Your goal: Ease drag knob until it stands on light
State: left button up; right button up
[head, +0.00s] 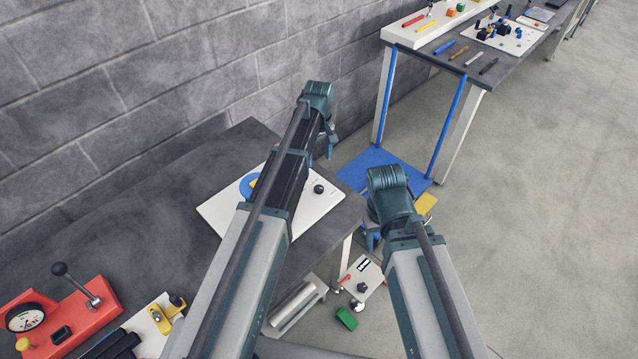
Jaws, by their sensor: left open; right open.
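A black round knob (319,189) stands on a white board (222,214) at the edge of the dark bench. It may be the drag knob; small marks beside it are too small to read. A blue round part lies on the same board, partly hidden by my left arm. My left gripper (331,150) is mostly hidden behind its wrist, beyond the board and apart from the knob. My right gripper (374,241) is mostly hidden below its wrist, to the right of the bench. Both are open, and I see nothing held in either.
A red box (82,314) with a gauge and black-balled lever stands lower left. A small white panel (372,274) with a red handle and dark knob sits low beside the bench, near a green block (346,319). Another table (487,74) stands upper right. Floor at right is clear.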

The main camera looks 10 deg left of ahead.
aim_at(319, 188)
pick_arm(q)
notch_tip(319, 188, down, 14)
jog(key=b, duration=1.3)
jog(key=shift+r, duration=0.15)
grip_shut()
